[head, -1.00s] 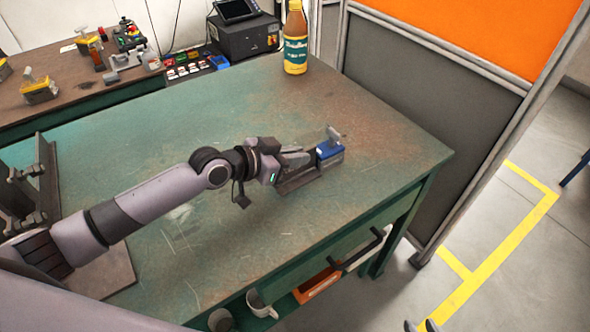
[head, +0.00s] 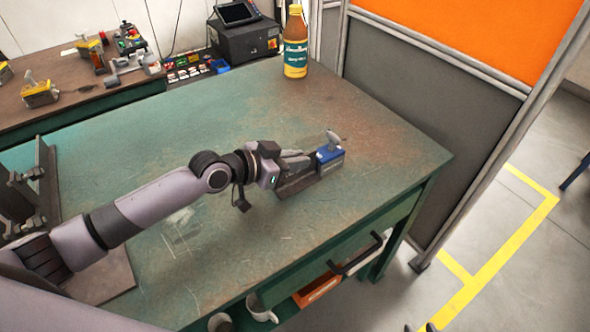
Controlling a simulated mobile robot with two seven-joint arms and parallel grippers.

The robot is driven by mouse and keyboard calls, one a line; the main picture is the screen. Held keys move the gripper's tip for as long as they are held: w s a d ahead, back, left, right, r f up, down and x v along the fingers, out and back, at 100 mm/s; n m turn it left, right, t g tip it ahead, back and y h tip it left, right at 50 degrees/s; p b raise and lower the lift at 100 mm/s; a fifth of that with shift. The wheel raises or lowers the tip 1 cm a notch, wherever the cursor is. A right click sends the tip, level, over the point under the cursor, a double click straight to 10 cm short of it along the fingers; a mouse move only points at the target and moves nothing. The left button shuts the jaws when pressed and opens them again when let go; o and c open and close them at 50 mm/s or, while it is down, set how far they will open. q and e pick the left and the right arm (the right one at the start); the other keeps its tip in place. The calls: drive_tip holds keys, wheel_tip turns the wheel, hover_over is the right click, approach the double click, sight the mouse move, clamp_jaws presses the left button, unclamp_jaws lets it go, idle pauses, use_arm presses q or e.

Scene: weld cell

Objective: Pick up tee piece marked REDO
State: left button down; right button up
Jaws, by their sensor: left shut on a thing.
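A dark metal tee piece (head: 301,185) lies on the green bench top, with a flat base and an upright part mostly hidden by my gripper. No REDO mark is legible on it. A blue block with a grey handle-like top (head: 330,157) sits at its far right end, touching or very close. My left gripper (head: 300,160) reaches in from the left, low over the bench, and is shut on the tee piece; its fingertips end beside the blue block. Only small dark tips of my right gripper (head: 422,328) show at the bottom edge, seemingly apart.
A bottle (head: 295,45) stands at the bench's far edge, before a grey and orange screen (head: 430,110). A dark steel fixture (head: 28,195) is at the left. An orange bin (head: 316,289) and a mug (head: 262,308) are below the front edge. The bench middle is clear.

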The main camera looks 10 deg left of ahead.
use_arm(q)
drive_tip(key=shift+r, duration=0.25)
